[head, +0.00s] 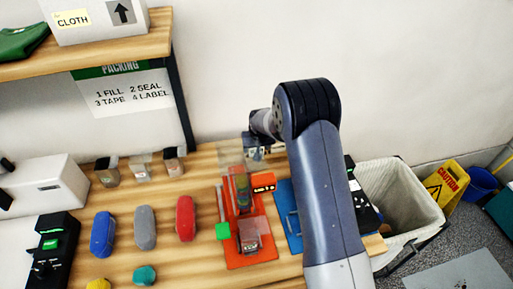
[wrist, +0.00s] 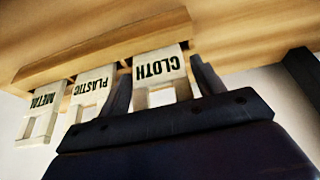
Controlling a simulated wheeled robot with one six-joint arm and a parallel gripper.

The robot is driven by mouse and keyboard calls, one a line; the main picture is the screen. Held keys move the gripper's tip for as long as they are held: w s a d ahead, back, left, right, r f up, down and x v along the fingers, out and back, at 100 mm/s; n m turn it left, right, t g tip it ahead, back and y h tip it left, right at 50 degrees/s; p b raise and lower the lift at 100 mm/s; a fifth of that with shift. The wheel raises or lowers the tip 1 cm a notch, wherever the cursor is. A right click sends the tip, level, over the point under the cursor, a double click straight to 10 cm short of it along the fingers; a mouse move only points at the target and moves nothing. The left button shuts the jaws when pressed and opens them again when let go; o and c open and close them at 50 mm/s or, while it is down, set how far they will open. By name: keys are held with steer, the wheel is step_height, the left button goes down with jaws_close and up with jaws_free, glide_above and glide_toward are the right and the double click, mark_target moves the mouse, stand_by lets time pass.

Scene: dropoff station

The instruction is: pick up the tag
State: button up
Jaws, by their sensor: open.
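Three pale tags show in the wrist view in a row at a wooden strip, with their lettering upside down: METAL (wrist: 41,101), PLASTIC (wrist: 92,87) and CLOTH (wrist: 157,66). Each tag has a rectangular cutout. My gripper (wrist: 161,67) is open, with one finger on each side of the CLOTH tag in the picture. I cannot tell whether the fingers touch it or how far it reaches between them. In the head view, my gripper (head: 257,150) is near the back of the table, partly hidden by my arm. I cannot make out the tags there.
The wooden strip (wrist: 95,56) runs along a wooden surface. On the table, a red-orange stand (head: 262,247) and blue, grey and red cases lie left of my arm. A shelf (head: 135,48) holds a CLOTH box. A lined bin (head: 400,195) stands at right.

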steer(key=shift+f, duration=0.15)
steer(key=shift+c, duration=0.3)
steer(key=c, duration=0.7)
steer(key=shift+o, duration=0.2)
